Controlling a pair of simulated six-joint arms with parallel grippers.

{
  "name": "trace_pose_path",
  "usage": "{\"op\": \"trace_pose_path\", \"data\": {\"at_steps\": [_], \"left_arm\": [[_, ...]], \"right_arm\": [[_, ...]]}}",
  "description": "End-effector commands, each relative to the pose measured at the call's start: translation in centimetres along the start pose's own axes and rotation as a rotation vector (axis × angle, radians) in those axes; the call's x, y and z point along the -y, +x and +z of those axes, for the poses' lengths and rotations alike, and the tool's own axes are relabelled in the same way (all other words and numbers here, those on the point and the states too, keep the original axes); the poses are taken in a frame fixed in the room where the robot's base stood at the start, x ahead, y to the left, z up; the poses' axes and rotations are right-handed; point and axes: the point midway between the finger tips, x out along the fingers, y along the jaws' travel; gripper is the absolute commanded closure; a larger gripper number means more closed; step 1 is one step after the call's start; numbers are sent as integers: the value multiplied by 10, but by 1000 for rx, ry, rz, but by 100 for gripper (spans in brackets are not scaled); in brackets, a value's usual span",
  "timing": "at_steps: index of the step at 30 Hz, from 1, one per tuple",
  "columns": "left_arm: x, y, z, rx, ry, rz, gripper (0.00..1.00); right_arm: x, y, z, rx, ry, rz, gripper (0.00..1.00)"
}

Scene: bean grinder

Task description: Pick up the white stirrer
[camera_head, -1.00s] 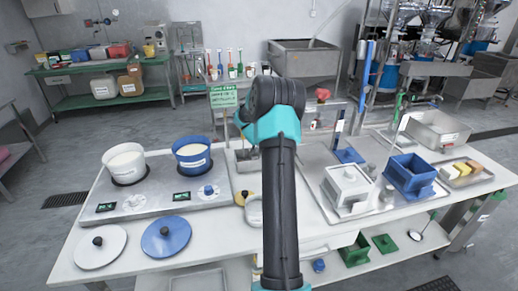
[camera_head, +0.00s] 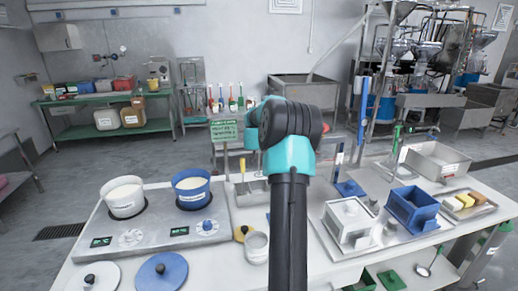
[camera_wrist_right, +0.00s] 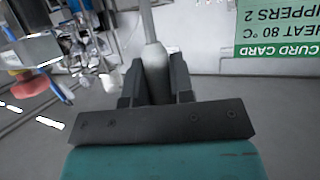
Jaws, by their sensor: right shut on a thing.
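My right gripper (camera_wrist_right: 156,82) is shut on a pale, whitish handle (camera_wrist_right: 153,60), which I take to be the white stirrer. The handle widens between the fingers, and a thin shaft runs up out of the top of the right wrist view. The stirrer's far end is out of that view. In the head view my right arm rises from the bottom middle, and its links hide the gripper and the held stirrer. My left gripper is in neither view.
A green sign (camera_head: 224,130) stands behind the table, and part of it shows close by in the wrist view (camera_wrist_right: 279,28). A white pot (camera_head: 123,198) and a blue pot (camera_head: 192,188) stand on the hotplate at left. A blue box (camera_head: 412,209) stands at right.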

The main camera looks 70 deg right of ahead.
Motion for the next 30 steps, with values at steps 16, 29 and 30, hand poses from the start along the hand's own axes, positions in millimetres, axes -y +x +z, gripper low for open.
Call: {"op": "trace_pose_path", "data": {"at_steps": [16, 29, 30], "left_arm": [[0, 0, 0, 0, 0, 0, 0], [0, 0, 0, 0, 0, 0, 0], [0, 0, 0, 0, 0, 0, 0]], "right_arm": [[0, -23, -56, -3, 2, 1, 100], [0, -24, -59, -2, 0, 0, 100], [0, -24, -59, -2, 0, 0, 100]]}}
